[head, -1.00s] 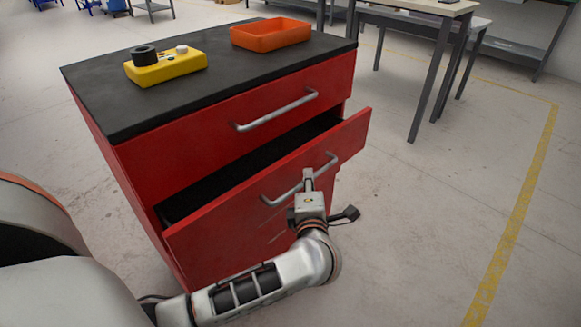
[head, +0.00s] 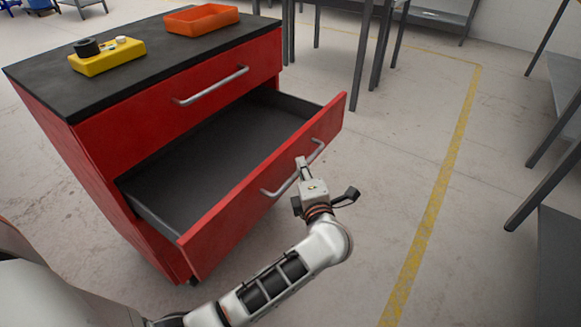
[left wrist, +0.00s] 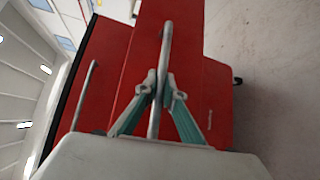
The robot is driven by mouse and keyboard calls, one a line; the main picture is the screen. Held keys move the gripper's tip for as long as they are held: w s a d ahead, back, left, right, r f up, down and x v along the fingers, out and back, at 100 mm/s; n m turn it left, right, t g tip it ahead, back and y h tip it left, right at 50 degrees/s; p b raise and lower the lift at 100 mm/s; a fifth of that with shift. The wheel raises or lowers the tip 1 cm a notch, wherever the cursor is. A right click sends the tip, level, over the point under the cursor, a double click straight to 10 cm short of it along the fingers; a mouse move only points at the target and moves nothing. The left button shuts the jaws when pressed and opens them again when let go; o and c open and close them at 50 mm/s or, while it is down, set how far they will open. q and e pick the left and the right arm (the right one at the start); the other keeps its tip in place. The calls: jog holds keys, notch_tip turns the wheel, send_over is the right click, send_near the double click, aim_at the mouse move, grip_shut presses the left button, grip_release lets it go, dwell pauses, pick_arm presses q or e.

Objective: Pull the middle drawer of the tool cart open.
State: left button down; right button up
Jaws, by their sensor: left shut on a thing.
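The red tool cart (head: 95,152) stands at the left in the head view, with a black top. Its middle drawer (head: 228,213) is well out, and its empty grey inside shows. My left gripper (head: 301,170) is at the grey bar handle (head: 272,192) on the drawer's front. In the left wrist view the two fingers (left wrist: 159,97) are closed around the handle (left wrist: 165,55), one on each side. The top drawer (head: 180,105) is shut. My right gripper is not in view.
On the cart top are a yellow box (head: 107,60) with a black round piece and an orange tray (head: 201,18). A table with grey legs stands behind. Grey shelving (head: 560,150) is at the right. The floor (head: 400,150) before the drawer is clear.

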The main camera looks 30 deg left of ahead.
pick_arm(q)
jog(key=shift+s+d, duration=0.15)
jog(key=shift+d, duration=1.3)
jog(key=shift+s+d, duration=0.1)
jog(key=shift+d, duration=1.35)
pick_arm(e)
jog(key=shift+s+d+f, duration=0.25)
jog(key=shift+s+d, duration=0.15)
pick_arm(q)
jog(key=c, duration=2.1)
grip_release()
jog(key=shift+c, duration=0.2)
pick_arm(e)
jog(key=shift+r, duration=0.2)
